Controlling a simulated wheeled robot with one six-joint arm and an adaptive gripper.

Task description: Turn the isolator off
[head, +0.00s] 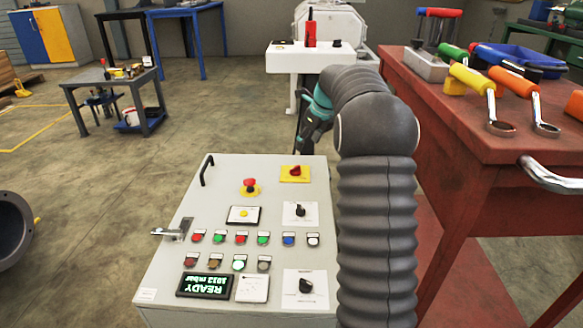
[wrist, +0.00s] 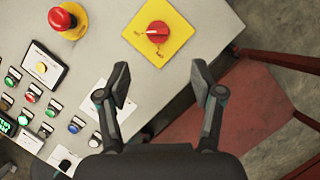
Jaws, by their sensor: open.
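The isolator is a red rotary knob on a yellow square plate (head: 295,174), at the far right corner of the grey control panel (head: 180,232). In the wrist view the red knob (wrist: 158,31) sits ahead of my gripper (wrist: 161,82), above the gap between the fingers. My gripper is open and empty, apart from the knob. In the head view my gripper (head: 306,138) is partly hidden behind my arm, near the panel's far right edge.
A red mushroom button (head: 250,185), black selector knobs (head: 300,210) and several small buttons are on the panel. A panel handle (head: 168,232) juts out at left. A red workbench (head: 440,110) with tools stands close on the right.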

